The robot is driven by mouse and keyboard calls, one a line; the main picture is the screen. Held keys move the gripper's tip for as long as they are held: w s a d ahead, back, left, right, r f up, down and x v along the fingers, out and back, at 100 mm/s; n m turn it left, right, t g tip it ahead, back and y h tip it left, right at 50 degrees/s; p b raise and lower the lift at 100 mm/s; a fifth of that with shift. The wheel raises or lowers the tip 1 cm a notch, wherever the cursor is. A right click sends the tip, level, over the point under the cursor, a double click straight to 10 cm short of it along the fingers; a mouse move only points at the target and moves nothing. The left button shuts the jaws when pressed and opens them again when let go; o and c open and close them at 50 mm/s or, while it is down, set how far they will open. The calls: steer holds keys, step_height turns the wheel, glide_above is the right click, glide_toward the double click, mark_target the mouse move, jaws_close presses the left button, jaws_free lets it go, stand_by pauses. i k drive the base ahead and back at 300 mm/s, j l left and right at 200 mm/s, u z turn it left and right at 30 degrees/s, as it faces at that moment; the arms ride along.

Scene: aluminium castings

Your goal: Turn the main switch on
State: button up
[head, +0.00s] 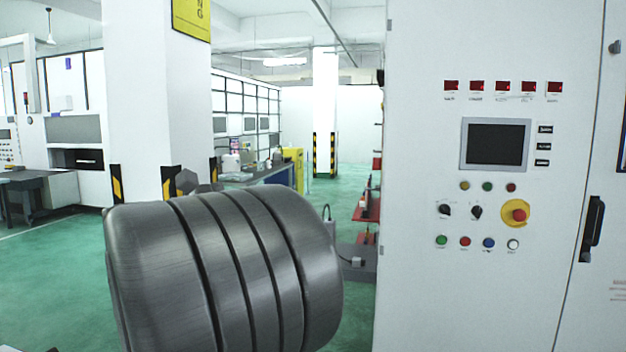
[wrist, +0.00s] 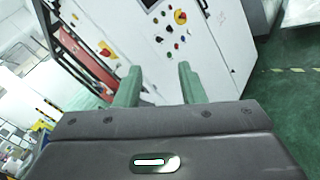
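A white control cabinet (head: 418,150) stands at the right in the head view. Its panel carries two black rotary switches, a left one (head: 445,210) and a right one (head: 477,212). A red knob on a yellow disc (head: 519,213) is to their right. I cannot read which one is labelled main switch. The cabinet also shows in the wrist view (wrist: 212,65), tilted, with the yellow disc (wrist: 180,17) near the top. My gripper (wrist: 158,82) shows only in the wrist view. Its two green fingers are apart with nothing between them, and they point toward the cabinet without visible contact.
A dark screen (head: 495,144) sits above the switches. Coloured push buttons (head: 465,241) line up below them. A black door handle (head: 594,222) is at the right. Red shelving (head: 368,205) stands left of the cabinet. Green floor (head: 50,262) is open at the left.

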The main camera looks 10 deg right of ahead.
mark_target(377, 162)
steer(key=i+j+z, duration=0.15)
steer(key=i+z, duration=0.15)
steer(key=i, duration=0.25)
steer(key=i+j+z, duration=0.3)
steer(key=i, duration=0.25)
steer(key=i+j+z, duration=0.25)
steer(key=i, duration=0.3)
steer(key=i+j+z, duration=0.6)
steer(key=j, duration=0.15)
steer(key=k+l, duration=0.05)
